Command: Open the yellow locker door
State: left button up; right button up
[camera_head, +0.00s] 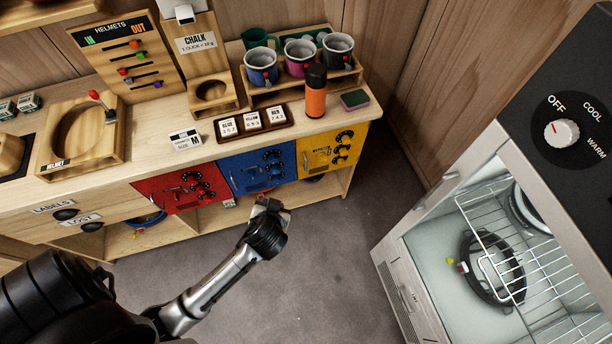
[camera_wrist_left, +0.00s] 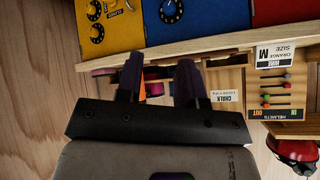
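The yellow locker door (camera_head: 312,157) is shut at the right end of the bench front. It has a small label or latch plate and several black dials; their settings are too small to read. In the left wrist view the yellow door (camera_wrist_left: 115,35) shows upside down at the upper left. My left gripper (camera_head: 270,205) is in front of and below the blue door, to the left of the yellow one and apart from it. In the wrist view its two dark fingers (camera_wrist_left: 160,82) stand apart with nothing gripped. My right gripper is not in view.
Red (camera_head: 178,190) and blue (camera_head: 255,172) locker doors are shut beside the yellow one. An orange bottle (camera_head: 316,98), tag tray (camera_head: 255,122) and mugs (camera_head: 262,67) stand on the bench. An open-fronted cabinet (camera_head: 440,205) stands at right. Floor (camera_head: 330,255) between is clear.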

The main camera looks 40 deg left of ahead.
pick_arm(q)
jog(key=w+a+f+n+t+y+b, duration=0.1)
jog(key=w+f+n+y+b, duration=0.1)
jog(key=w+f+b, duration=0.5)
jog(key=w+a+f+n+t+y+b, duration=0.1)
jog(key=w+f+t+y+b, duration=0.15)
jog(key=f+b, duration=0.8)
jog(key=n+t+y+b, duration=0.2)
jog(key=t+y+b, duration=0.1)
jog(key=b, duration=1.2)
send_near(306, 166)
jog(key=shift+h, duration=0.25)
jog(key=b+x, duration=0.1)
jog(key=x, duration=0.3)
jog(key=b+x, duration=0.2)
jog(key=x, duration=0.3)
jog(key=shift+r, duration=0.2)
jog(key=shift+w+a, duration=0.5)
jog(key=shift+a, duration=0.05)
jog(key=c, duration=0.6)
grip_shut()
